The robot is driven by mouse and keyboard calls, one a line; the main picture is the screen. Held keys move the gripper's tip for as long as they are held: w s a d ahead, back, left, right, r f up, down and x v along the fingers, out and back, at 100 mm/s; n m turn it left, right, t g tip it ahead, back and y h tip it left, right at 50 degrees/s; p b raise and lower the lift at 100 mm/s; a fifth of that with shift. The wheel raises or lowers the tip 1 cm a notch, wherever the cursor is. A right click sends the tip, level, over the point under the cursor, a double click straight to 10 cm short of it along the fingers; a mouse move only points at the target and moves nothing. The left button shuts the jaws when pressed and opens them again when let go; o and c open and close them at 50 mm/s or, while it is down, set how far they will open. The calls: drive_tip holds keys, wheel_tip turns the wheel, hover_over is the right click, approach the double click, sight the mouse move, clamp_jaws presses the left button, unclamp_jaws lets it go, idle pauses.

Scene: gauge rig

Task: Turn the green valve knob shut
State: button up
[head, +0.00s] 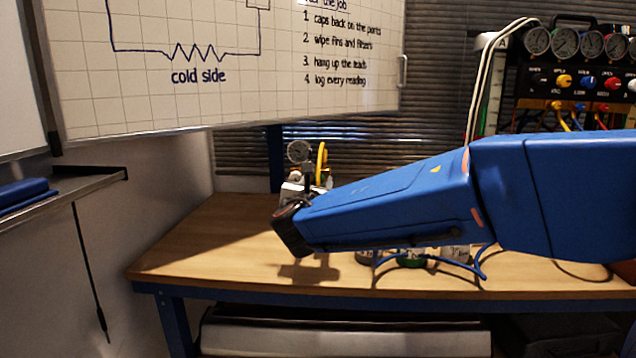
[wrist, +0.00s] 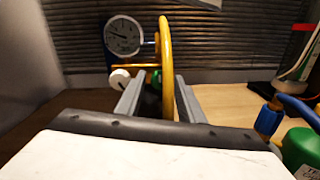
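The green valve knob (wrist: 156,77) shows only as a small green patch in the wrist view, ahead of my gripper. The yellow hose and a finger hide most of it. My gripper (wrist: 160,84) has its two grey fingers apart. The knob lines up with the gap between them; I cannot tell whether it lies inside the gap or beyond it. In the head view my gripper (head: 308,174) is near the gauge, and the knob cannot be made out.
A round gauge (wrist: 122,36) and a white knob (wrist: 119,78) stand left of the green knob. A yellow hose (wrist: 166,50) arches close to the right finger. A green bottle (wrist: 302,150) with a blue hose is at right. The bench's left part (head: 190,245) is clear.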

clamp_jaws()
drive_tip(key=m, duration=0.3)
drive_tip(key=shift+m, duration=0.4)
drive_tip(key=m, duration=0.3)
drive_tip(key=shift+m, duration=0.4)
drive_tip(key=m, duration=1)
drive_tip(key=shift+m, duration=0.3)
